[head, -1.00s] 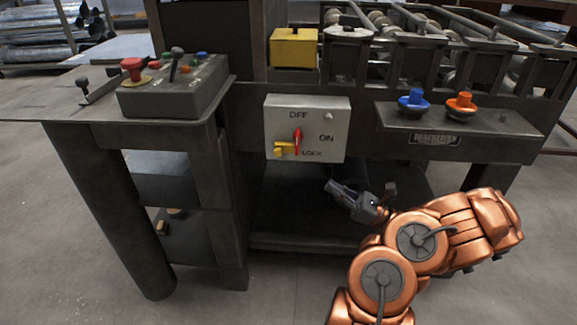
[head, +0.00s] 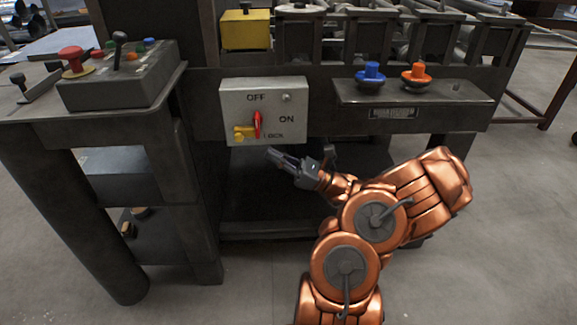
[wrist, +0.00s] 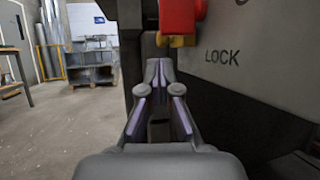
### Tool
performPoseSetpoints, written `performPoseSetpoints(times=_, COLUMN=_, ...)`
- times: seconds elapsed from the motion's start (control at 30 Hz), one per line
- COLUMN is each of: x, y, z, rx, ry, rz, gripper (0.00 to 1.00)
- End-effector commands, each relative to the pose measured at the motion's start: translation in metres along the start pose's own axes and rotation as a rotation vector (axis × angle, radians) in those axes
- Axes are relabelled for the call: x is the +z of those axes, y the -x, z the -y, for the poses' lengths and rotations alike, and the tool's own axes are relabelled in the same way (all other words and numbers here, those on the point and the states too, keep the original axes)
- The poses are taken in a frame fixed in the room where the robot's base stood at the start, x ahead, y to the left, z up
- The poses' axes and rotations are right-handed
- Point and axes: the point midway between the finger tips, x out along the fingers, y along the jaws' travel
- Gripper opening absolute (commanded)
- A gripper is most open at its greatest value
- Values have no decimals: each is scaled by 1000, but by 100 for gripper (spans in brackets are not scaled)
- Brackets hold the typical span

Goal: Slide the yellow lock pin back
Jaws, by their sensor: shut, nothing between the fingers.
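The yellow lock pin (head: 243,131) sticks out at the lower left of the grey switch box (head: 292,112), beside the word LOCK. The red switch handle (head: 257,124) stands upright just right of the pin. In the wrist view the red handle (wrist: 178,16) hangs at the top, with a bit of the yellow pin (wrist: 183,41) below it; most of the pin is hidden there. My gripper (head: 271,152) is shut and empty, just below the box and to the right of the pin, apart from it. In the wrist view its fingertips (wrist: 159,64) meet below the pin.
A grey control box with a red mushroom button (head: 72,58) stands on the side table at left. A shelf at right carries a blue knob (head: 371,74) and an orange knob (head: 417,75). A yellow block (head: 246,30) sits above the switch box. Open floor shows in front.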

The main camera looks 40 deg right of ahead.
Motion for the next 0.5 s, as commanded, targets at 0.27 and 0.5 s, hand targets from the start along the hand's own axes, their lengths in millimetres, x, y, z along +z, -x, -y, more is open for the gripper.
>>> performPoseSetpoints(times=0.27, x=-2, y=-42, z=-1, rx=3, ry=0, rz=0, gripper=0)
performPoseSetpoints(times=0.5, x=-1, y=-61, z=0, rx=1, ry=0, rz=0, gripper=0)
